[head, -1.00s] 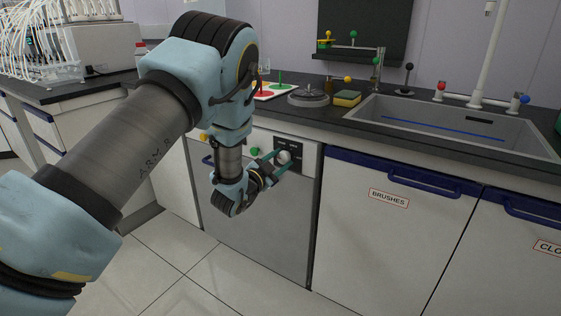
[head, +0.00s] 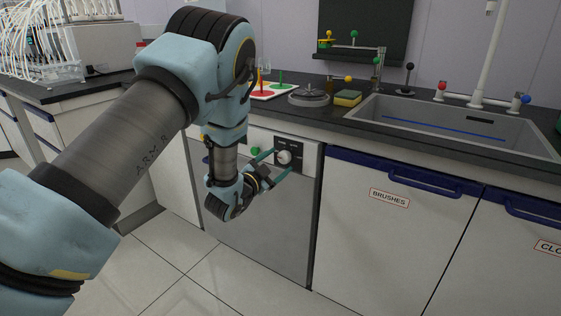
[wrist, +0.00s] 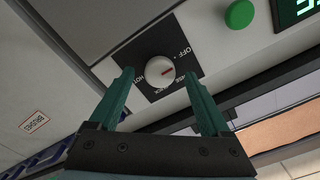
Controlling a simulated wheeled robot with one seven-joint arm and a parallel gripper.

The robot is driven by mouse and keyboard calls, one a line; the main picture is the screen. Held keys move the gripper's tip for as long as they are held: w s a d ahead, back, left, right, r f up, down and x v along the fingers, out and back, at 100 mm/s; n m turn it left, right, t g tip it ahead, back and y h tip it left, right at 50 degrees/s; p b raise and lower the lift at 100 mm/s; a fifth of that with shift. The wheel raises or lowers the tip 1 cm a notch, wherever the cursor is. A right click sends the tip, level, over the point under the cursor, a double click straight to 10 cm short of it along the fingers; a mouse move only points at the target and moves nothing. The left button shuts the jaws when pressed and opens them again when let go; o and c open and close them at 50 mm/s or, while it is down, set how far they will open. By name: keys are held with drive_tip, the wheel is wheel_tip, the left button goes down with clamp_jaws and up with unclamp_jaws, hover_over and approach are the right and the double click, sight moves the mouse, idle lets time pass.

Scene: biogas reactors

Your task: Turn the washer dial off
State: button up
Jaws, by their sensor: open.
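The washer dial (head: 284,157) is a round white knob on a black plate on the washer's front panel. My gripper (head: 278,163) is open in front of the dial. In the wrist view its two teal fingers (wrist: 158,78) stand apart, one on each side of the dial, with a gap to it. I cannot tell how far the tips are from the panel.
A green button (wrist: 239,14) and a digital display (wrist: 295,10) sit beside the dial on the panel. The dark worktop (head: 330,118) runs above the washer, with a sink (head: 450,125) to the right. A cabinet labelled "BRUSHES" (head: 389,198) adjoins. Floor in front is clear.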

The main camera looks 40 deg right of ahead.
drive_tip(key=v, duration=0.9)
drive_tip(key=shift+b, duration=0.3)
